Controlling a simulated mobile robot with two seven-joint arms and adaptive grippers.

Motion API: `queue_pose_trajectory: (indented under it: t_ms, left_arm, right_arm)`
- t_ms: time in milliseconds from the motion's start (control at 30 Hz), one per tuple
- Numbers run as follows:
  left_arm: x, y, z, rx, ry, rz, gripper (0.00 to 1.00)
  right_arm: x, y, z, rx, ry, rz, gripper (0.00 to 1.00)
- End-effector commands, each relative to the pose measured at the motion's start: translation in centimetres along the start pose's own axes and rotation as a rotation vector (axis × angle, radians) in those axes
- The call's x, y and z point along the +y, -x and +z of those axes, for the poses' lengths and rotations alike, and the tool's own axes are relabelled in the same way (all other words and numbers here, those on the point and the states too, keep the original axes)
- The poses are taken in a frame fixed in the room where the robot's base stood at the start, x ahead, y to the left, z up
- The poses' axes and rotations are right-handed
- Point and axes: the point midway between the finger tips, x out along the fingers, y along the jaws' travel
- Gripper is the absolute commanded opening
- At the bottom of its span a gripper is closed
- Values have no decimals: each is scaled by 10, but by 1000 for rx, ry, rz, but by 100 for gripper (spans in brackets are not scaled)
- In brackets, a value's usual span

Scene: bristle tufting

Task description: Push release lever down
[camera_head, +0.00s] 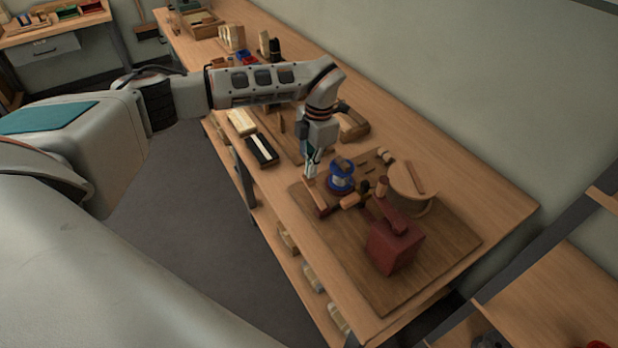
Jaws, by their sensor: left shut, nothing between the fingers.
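My left gripper (310,172) is shut and points down over the near-left edge of a dark wooden board (420,275) on the workbench. Just below its tips is a slim reddish-brown wooden bar (316,199), likely the release lever; I cannot tell whether the tips touch it. A blue spool (341,176) stands right of the gripper. My right gripper is not in view.
A round wooden piece (413,184) stands behind the red device. A black tray (261,151) and a pale brush block (241,122) lie left of the gripper. A wooden block (353,126) lies behind it. The bench's right end (505,208) is clear.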

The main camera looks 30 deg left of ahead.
Motion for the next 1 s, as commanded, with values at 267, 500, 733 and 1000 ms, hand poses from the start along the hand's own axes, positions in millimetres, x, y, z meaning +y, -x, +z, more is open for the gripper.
queue_pose_trajectory:
  t_ms: [267, 500, 733, 1000]
  left_arm:
    - [0, -23, 2, 2, 1, -1, 0]
    - [0, -35, 3, 1, 0, 0, 0]
    - [0, -26, 19, -1, 0, 1, 0]
    - [0, -21, 32, 1, 0, 0, 0]
  right_arm:
    - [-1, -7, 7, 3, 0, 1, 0]
    - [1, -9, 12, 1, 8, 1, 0]
    - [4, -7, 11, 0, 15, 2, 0]
    - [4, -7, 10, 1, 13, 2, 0]
